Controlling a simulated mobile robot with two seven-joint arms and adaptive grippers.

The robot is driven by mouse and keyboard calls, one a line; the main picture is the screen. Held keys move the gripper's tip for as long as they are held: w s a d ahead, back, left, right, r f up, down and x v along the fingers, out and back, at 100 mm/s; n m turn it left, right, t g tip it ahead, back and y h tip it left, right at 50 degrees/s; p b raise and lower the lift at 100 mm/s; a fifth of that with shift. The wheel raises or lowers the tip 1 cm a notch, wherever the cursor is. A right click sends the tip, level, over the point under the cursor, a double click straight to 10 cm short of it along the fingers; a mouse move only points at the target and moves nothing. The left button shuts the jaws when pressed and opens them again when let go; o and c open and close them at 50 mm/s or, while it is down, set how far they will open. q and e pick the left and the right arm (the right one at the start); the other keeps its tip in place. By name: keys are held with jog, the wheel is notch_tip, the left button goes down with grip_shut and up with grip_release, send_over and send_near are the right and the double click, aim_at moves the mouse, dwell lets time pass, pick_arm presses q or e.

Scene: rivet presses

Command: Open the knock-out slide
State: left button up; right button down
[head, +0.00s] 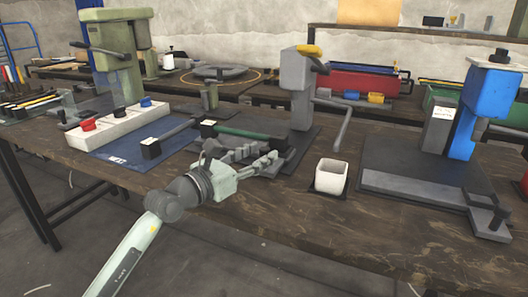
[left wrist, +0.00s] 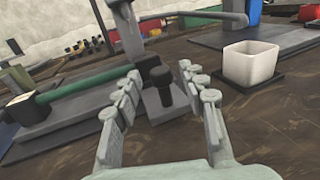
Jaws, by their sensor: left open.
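My left gripper (head: 268,160) is open at the front of the grey press (head: 298,85) with the yellow cap. In the left wrist view its two fingers stand on either side of a dark knob (left wrist: 160,88), with gaps visible. The knob stands upright on a small grey block at the front of the press, which looks like the knock-out slide. In the head view the gripper hides this part. How far the slide is open I cannot tell. My right gripper is not in view.
A white square cup (head: 331,174) on a dark pad stands right of the gripper. A green bar (head: 243,133) lies left of the press. A blue press (head: 488,95) stands at right, a green press (head: 115,55) at back left. The table front is clear.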

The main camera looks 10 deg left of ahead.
pick_arm(q)
jog(key=v, duration=0.9)
jog(key=shift+s+a, duration=0.2)
jog(key=shift+s, duration=0.15)
